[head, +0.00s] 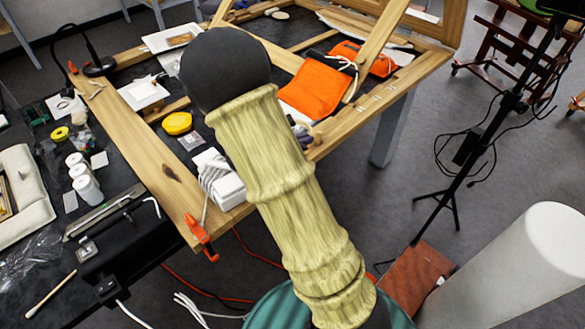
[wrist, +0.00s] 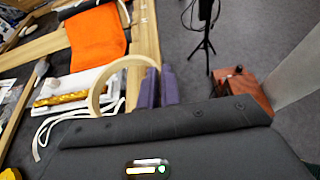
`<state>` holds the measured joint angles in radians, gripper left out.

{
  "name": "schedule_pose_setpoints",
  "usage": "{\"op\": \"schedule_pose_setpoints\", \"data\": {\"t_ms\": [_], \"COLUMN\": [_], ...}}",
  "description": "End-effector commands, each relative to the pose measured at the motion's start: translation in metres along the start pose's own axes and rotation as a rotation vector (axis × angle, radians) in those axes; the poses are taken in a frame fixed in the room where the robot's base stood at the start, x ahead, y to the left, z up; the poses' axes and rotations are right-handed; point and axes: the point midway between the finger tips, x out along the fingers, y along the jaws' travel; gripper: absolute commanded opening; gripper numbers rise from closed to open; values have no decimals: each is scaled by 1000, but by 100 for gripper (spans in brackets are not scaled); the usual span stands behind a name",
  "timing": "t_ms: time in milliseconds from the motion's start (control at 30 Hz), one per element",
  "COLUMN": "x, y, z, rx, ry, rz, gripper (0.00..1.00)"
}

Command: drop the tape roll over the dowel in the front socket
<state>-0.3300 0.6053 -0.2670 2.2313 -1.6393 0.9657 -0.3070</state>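My gripper (wrist: 160,78) shows its two purple fingers close together in the wrist view. The tape roll (wrist: 96,90) is a pale tan ring standing out to the left of the fingers, and its right rim runs in between them. It appears held above the table edge. In the head view my arm hides most of the gripper; a bit of purple finger (head: 301,132) shows beside the arm. I cannot make out the dowel or its front socket in either view.
A gold strip (wrist: 72,99) lies left of the ring. White jars (head: 85,180) stand at left. A black stand (head: 440,190) and white column (head: 520,265) are at right.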

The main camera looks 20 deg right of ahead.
Motion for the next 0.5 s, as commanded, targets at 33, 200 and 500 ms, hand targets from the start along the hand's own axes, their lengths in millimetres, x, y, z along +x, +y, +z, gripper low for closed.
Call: {"op": "schedule_pose_setpoints", "data": {"t_ms": [33,200,500], "x": [0,0,14], "y": [0,0,-1], "z": [1,1,-32], "rx": [0,-1,-7], "ry": [0,0,0], "rz": [0,0,-3], "gripper": [0,0,0]}}
